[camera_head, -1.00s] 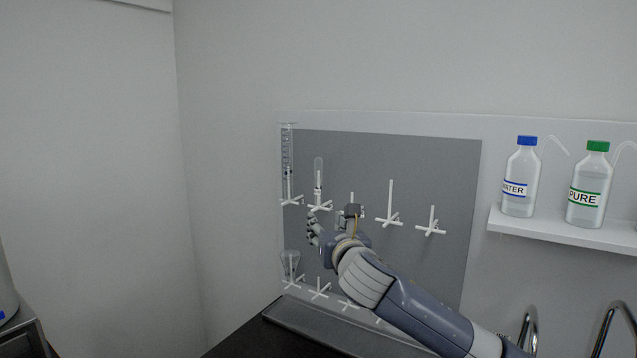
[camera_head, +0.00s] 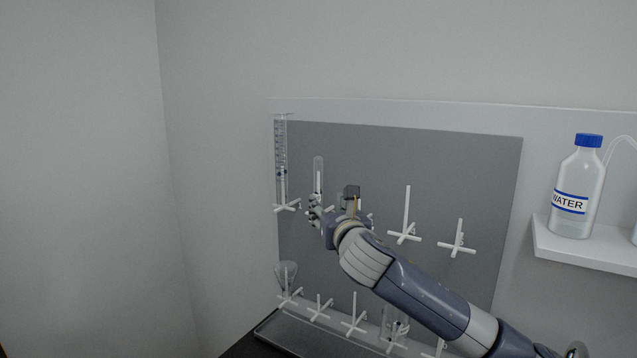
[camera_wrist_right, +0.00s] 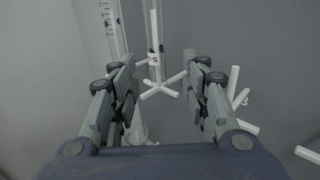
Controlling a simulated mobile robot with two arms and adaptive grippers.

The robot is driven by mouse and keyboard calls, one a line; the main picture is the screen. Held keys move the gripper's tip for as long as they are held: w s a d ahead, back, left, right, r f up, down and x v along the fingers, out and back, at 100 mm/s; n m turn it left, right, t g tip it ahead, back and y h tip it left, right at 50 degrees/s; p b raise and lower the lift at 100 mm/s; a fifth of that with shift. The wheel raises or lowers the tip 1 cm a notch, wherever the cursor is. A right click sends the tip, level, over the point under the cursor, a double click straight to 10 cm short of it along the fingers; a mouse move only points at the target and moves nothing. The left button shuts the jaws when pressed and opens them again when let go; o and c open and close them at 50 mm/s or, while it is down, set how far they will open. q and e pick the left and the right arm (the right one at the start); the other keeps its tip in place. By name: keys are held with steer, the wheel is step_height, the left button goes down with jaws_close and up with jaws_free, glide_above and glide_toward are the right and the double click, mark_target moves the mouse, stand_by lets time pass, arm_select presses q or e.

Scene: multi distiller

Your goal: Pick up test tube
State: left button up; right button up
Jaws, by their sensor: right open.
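The test tube (camera_head: 318,172) is clear and hangs upside down over a white peg on the grey drying rack. In the right wrist view the test tube (camera_wrist_right: 155,30) stands ahead, between the lines of my two fingers. My right gripper (camera_head: 314,211) is just below and in front of the tube's lower end, and partly hides its peg. In the right wrist view the right gripper (camera_wrist_right: 158,68) is open, with nothing visible held between the fingers. My left gripper is not in view.
A graduated cylinder (camera_head: 281,150) hangs on the peg left of the tube, close to my left finger in the wrist view. A flask (camera_head: 286,274) hangs below. Bare pegs (camera_head: 407,212) stand to the right. A water bottle (camera_head: 573,190) is on a shelf (camera_head: 590,246).

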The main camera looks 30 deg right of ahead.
mark_target(319, 194)
steer(key=shift+w+r+p, duration=0.3)
steer(key=shift+w, duration=0.25)
steer(key=shift+w+r+p, duration=0.25)
steer(key=shift+w+r, duration=0.05)
steer(key=shift+w, duration=0.5)
steer(key=shift+w+d+f, duration=0.15)
steer(key=shift+w+f, duration=0.05)
steer(key=shift+w, duration=0.15)
steer(key=shift+w+d, duration=0.15)
steer(key=shift+w, duration=0.15)
steer(key=p+x, duration=0.2)
steer(key=x, duration=0.1)
steer(key=shift+w+p, duration=0.3)
steer(key=shift+w+d, duration=0.15)
steer(key=shift+w, duration=0.45)
steer(key=shift+f, duration=0.1)
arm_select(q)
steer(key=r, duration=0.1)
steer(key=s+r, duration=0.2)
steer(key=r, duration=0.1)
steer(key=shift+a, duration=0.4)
arm_select(e)
steer(key=c, duration=1)
